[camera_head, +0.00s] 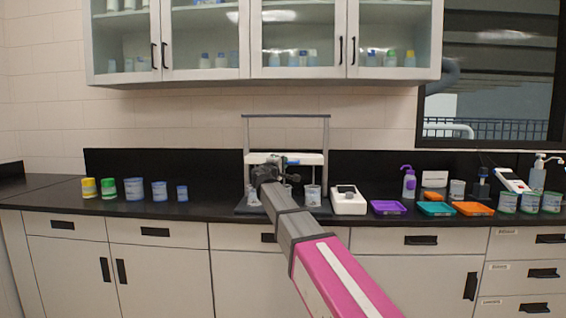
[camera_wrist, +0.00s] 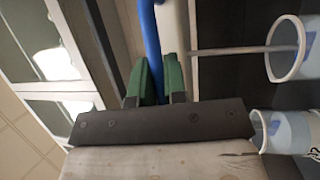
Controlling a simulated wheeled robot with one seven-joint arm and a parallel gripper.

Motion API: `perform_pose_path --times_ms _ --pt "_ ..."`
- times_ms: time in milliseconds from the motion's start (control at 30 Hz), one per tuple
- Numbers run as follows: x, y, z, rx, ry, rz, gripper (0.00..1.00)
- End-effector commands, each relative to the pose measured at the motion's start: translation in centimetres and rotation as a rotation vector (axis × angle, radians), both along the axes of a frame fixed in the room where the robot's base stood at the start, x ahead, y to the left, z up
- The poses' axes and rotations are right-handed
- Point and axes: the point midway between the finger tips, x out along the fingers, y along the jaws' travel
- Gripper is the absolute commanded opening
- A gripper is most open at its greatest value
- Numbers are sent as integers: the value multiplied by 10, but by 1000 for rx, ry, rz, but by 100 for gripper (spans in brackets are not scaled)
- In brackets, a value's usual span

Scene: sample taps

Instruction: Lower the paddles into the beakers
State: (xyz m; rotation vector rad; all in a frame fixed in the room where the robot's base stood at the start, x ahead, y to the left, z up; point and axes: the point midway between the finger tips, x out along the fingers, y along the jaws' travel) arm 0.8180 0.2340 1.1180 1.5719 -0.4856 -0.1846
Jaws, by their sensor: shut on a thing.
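A stand with two grey posts and a top bar (camera_head: 286,116) is on the black counter, with a white crossbar (camera_head: 308,159) between its posts. Clear beakers with labels, including a right one (camera_head: 313,196) and a left one (camera_head: 252,197), stand below it. My gripper (camera_wrist: 160,82) has green fingers shut on a blue handle (camera_wrist: 150,35) beside the pale crossbar (camera_wrist: 173,30). A thin rod (camera_wrist: 232,50) runs from the crossbar to the mouth of a beaker (camera_wrist: 273,70). Another beaker (camera_wrist: 262,128) is at the lower right. My arm hides part of the stand and the paddle ends.
Right of the stand are a white instrument (camera_head: 348,201), purple (camera_head: 387,208), teal (camera_head: 435,209) and orange trays (camera_head: 473,209), and a wash bottle (camera_head: 409,185). Several tubs, including a blue one (camera_head: 134,189), stand left. Wall cabinets (camera_head: 265,45) hang above. Counter between tubs and stand is clear.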

Motion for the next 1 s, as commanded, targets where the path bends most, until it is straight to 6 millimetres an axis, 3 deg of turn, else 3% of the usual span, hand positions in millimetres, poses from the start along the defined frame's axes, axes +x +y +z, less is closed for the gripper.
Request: perform_pose_path --times_ms 67,100,167,567,1000 --pt "-1 0 -7 9 10 2 0" --pt "-2 0 -7 9 10 2 22" --pt "-2 -1 -7 8 10 1 37" --pt "-10 3 -6 6 6 1 37" --pt "-79 34 -20 6 7 3 37"
